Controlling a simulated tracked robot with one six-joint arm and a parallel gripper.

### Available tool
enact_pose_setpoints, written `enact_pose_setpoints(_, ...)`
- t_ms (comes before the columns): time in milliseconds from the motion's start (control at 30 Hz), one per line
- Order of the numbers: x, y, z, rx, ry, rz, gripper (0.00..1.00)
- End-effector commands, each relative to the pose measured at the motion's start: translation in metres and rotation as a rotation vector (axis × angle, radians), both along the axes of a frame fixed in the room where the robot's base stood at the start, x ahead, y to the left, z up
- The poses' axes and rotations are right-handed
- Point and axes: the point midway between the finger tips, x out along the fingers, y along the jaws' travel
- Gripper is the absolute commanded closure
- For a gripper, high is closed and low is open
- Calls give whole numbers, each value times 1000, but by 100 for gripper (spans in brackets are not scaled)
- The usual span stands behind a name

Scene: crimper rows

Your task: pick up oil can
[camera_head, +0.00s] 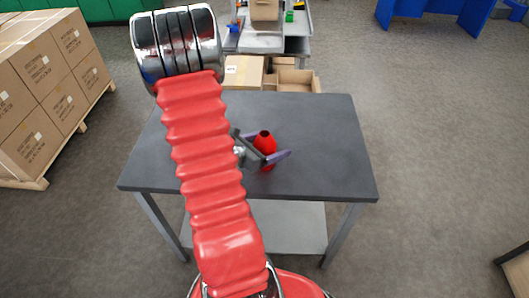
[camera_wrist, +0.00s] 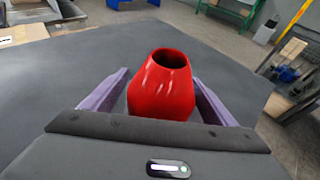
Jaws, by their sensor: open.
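A red, rounded vessel (camera_head: 264,141) with a dark open top stands on the grey table (camera_head: 330,130); no spout shows, so I cannot tell whether it is the oil can. It also shows upright in the wrist view (camera_wrist: 162,88), between the two purple fingers. My gripper (camera_head: 268,158) is open around it, with a finger on either side. In the wrist view my gripper (camera_wrist: 162,98) shows small gaps beside the vessel at its upper part. The vessel's lower part is hidden behind the gripper's dark body.
The rest of the tabletop is bare. Stacked cardboard boxes (camera_head: 50,75) stand on a pallet at the left. Behind the table are a box (camera_head: 243,72) and a workbench (camera_head: 262,42). Open floor (camera_head: 440,150) lies to the right.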

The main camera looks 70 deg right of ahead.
Motion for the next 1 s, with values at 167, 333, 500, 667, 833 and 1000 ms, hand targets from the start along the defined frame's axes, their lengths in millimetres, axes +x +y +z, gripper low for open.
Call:
enact_pose_setpoints(167,-2,-4,-1,0,0,0,20)
enact_pose_setpoints(333,-2,-3,-1,0,0,0,20)
enact_pose_setpoints(500,-2,-3,-1,0,0,0,20)
enact_pose_setpoints(667,-2,-3,-1,0,0,1,24)
enact_pose_setpoints(833,-2,-3,-1,0,0,1,36)
enact_pose_setpoints(1000,-2,-3,-1,0,0,1,48)
